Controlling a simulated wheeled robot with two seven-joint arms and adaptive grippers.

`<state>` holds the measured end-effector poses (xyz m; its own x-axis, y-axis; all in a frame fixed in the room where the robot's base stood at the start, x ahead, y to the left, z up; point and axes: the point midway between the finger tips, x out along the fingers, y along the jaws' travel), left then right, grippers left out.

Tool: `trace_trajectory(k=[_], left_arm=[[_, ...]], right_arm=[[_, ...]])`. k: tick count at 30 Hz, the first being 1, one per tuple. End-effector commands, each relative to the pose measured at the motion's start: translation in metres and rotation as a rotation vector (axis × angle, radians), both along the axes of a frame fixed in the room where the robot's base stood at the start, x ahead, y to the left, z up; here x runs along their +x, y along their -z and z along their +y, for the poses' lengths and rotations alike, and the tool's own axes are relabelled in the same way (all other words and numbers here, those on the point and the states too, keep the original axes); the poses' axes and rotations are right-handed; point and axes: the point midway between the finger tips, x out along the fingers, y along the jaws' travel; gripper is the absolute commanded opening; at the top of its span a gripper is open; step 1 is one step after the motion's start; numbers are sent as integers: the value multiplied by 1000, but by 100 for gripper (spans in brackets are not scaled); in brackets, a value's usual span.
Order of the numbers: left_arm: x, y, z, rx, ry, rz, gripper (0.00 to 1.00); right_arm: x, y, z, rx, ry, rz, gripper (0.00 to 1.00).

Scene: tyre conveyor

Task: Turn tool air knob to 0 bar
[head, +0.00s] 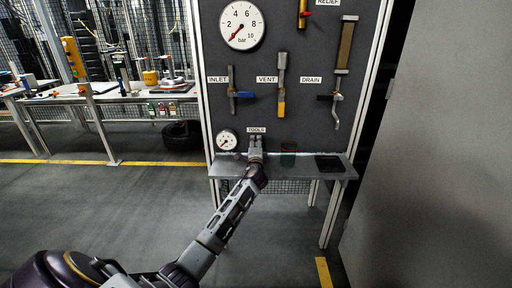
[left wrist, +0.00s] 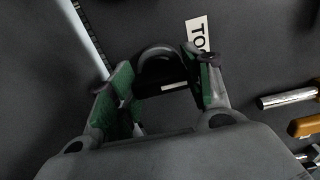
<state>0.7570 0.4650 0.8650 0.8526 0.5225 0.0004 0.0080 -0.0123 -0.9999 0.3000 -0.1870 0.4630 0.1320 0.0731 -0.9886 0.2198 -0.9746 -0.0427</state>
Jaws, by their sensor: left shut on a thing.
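The tool air knob (left wrist: 157,53) is a dark, rounded piece below the TOOLS label (head: 256,130), which also shows in the left wrist view (left wrist: 198,35). My left gripper (head: 255,146) reaches up to the panel there and hides the knob in the head view. In the left wrist view its green-padded fingers (left wrist: 165,85) stand on both sides of the knob, shut on it. A small round gauge (head: 226,140) is left of the gripper; its red needle points to the lower left, too small to read exactly. My right gripper is out of view.
The panel (head: 260,80) carries a large gauge (head: 242,25), a blue INLET handle (head: 243,95), a VENT handle (head: 281,100) and a DRAIN handle (head: 336,110). A narrow shelf (head: 230,171) below holds a dark tray (head: 329,163). A grey wall (head: 440,150) stands at right.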

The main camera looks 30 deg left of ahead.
Motion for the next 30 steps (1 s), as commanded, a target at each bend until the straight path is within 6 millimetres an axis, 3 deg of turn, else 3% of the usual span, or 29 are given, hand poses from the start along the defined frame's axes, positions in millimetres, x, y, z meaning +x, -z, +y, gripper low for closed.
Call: trace_trajectory(k=[2, 3, 7, 20, 30], left_arm=[[0, 1, 1, -3, -2, 2, 26], [0, 1, 1, -3, -2, 2, 55], [0, 1, 0, -2, -1, 1, 71], [-1, 1, -1, -1, 0, 1, 71], [-17, 1, -11, -1, 1, 1, 71]], right_arm=[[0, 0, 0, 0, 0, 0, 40], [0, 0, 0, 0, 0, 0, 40], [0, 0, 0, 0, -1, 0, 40], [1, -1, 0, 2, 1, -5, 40], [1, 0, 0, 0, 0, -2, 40]])
